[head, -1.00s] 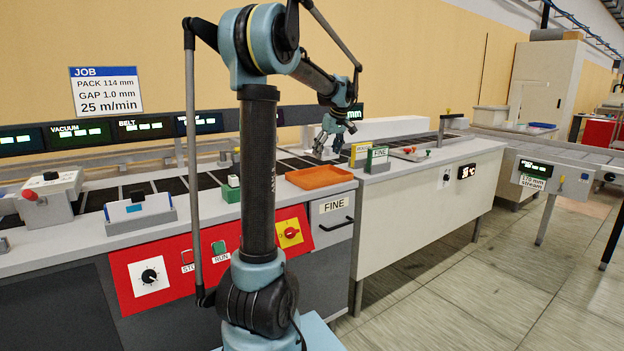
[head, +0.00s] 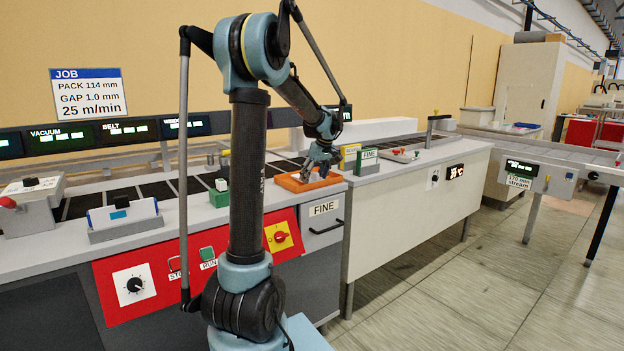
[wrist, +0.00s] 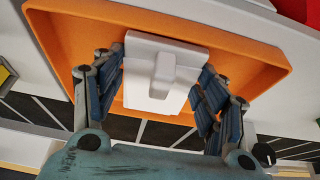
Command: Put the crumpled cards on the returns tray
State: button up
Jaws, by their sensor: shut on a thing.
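The orange tray (head: 284,184) sits on the near edge of the machine top, above the drawer marked FINE. It also fills much of the wrist view (wrist: 265,62). My gripper (head: 306,178) is down at the tray in the head view. In the wrist view my gripper (wrist: 160,98) is shut on a white folded card (wrist: 140,50) with a raised ridge in its middle. The card is over the tray's floor; whether it touches the floor I cannot tell. The card is too small to make out in the head view. I see no other crumpled card.
Green and yellow label blocks (head: 364,158) stand close to the tray's right. A green block with a white top (head: 219,192) stands to its left. The dark slatted belt (head: 160,189) runs behind. A red switch panel (head: 282,235) lies below the tray's left side.

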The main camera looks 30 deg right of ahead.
jog(key=shift+f, duration=0.2)
jog(key=o, duration=1.1)
jog(key=shift+c, duration=0.2)
jog(key=shift+r, duration=0.1)
